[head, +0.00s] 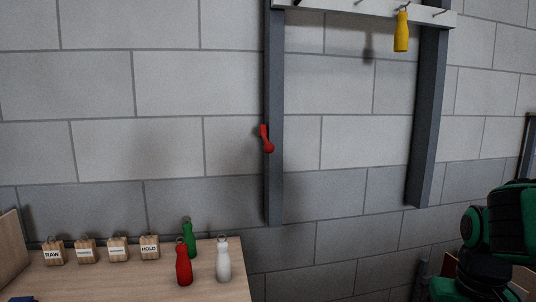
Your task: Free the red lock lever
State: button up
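The red lock lever (267,139) is on the left dark grey post (274,190), about halfway up. Its rounded knob end points down and its upper end lies against the post. I cannot tell from this view how it is fastened. My gripper is not in view; only green and black links of my arm show at the lower right, well apart from the lever.
A white rail (350,5) with hooks spans the posts; a yellow tag (401,32) hangs there. A wooden table (130,285) at lower left bears several labelled blocks (150,247) and red (184,266), green (190,240) and white (223,262) bottle-shaped tags. The space before the lever looks clear.

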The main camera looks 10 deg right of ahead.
aim_at(269, 147)
jog(key=u, duration=0.1)
jog(key=i, duration=1)
jog(key=z, duration=0.1)
